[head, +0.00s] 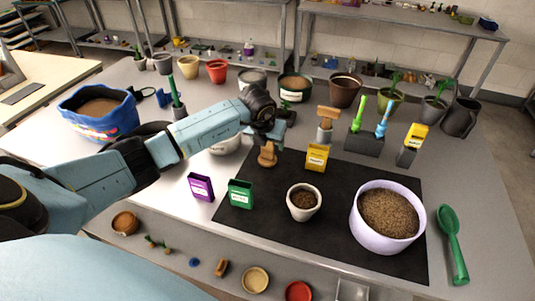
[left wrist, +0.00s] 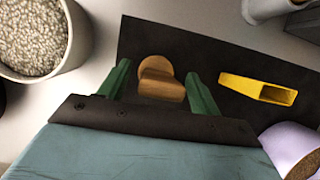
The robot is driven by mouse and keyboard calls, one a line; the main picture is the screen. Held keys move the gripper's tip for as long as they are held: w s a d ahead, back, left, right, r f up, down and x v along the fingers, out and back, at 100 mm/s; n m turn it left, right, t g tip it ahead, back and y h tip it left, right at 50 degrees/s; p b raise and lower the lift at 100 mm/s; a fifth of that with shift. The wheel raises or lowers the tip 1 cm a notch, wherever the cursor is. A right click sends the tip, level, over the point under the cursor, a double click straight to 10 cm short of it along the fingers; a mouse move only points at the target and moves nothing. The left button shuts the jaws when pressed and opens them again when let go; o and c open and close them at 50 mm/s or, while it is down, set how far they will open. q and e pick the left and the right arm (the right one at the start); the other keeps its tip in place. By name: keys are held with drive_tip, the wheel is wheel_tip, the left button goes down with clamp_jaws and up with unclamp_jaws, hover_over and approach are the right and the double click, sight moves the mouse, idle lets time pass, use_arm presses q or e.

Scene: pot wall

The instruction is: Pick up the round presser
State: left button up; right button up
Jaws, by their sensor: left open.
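The round presser (head: 267,154) is a small light-brown wooden piece with a round base and a handle. It stands at the left edge of the black mat (head: 390,190). My left gripper (head: 268,138) is just above and behind it in the head view. In the left wrist view, the round presser (left wrist: 160,80) shows between the two spread green fingers of my left gripper (left wrist: 160,85), with a gap on each side. My right gripper is not in view.
A yellow packet (head: 316,157) stands right of the presser. Purple (head: 201,187) and green (head: 240,194) packets stand in front. A white pot of gravel (left wrist: 32,35) is close by in the wrist view. A lavender bowl (head: 362,232) of soil stands front right.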

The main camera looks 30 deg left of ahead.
use_arm(q)
clamp_jaws()
drive_tip(key=shift+r, duration=0.1)
wheel_tip(320, 180, up, 10)
drive_tip(key=shift+f, duration=0.1)
idle(0.6)
